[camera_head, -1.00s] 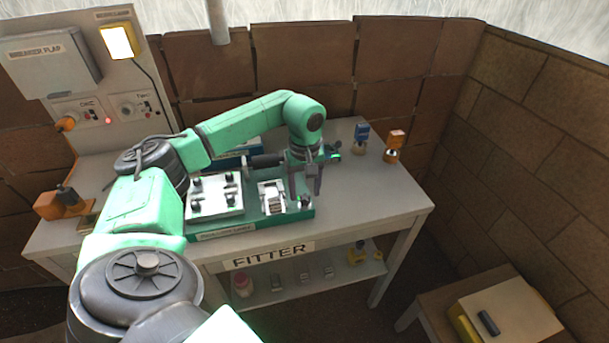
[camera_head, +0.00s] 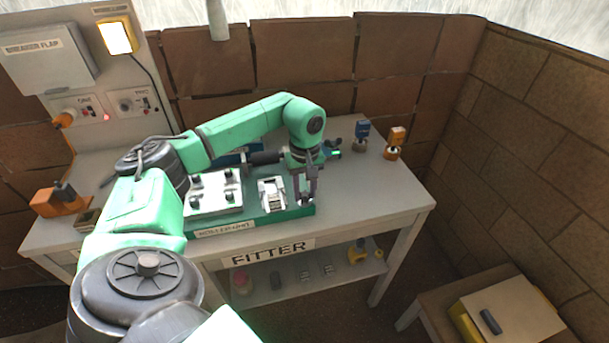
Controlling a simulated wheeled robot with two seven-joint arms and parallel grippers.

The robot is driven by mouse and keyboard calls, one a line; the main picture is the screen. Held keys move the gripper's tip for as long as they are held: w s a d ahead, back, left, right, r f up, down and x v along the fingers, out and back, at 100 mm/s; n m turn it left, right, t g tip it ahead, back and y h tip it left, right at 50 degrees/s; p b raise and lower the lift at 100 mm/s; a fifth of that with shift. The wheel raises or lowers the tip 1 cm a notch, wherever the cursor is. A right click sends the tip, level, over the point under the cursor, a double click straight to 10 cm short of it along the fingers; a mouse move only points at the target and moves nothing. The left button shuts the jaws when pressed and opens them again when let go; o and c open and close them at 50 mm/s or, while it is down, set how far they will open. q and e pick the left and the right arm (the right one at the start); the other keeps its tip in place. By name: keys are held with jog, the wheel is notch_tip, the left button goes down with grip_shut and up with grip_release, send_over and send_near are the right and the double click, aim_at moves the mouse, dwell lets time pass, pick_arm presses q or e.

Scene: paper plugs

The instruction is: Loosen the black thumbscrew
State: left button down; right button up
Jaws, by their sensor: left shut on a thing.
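The black thumbscrew (camera_head: 305,198) stands at the right end of the green base (camera_head: 260,221) on the table. My left gripper (camera_head: 306,194) points down over it, with its fingers shut around the knob. The fingers hide most of the thumbscrew, so I cannot tell how far it is turned. Left of it on the same base are a small metal clamp block (camera_head: 271,193) and a white plate (camera_head: 214,205) with several black knobs. My right gripper is not in view.
A blue-topped piece (camera_head: 362,136) and an orange-topped piece (camera_head: 396,142) stand at the table's back right. An orange tool (camera_head: 58,200) lies at the far left. The right part of the table (camera_head: 370,190) is clear. A lower shelf (camera_head: 300,283) holds small items.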

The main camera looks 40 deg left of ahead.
pick_arm(q)
jog(key=n+p, duration=0.1)
jog(key=n, duration=0.4)
jog(key=shift+r+n, duration=0.15)
jog(key=shift+n, duration=0.25)
jog(key=n+p, duration=0.1)
jog(key=n, duration=0.5)
jog(key=shift+n, duration=0.4)
jog(key=n+p, duration=0.1)
jog(key=n, duration=0.6)
jog(key=shift+p, duration=0.4)
jog(key=n, duration=0.4)
jog(key=shift+p, duration=0.4)
jog(key=shift+n, duration=0.9)
jog(key=c, duration=0.6)
grip_release()
jog(key=shift+o, duration=0.2)
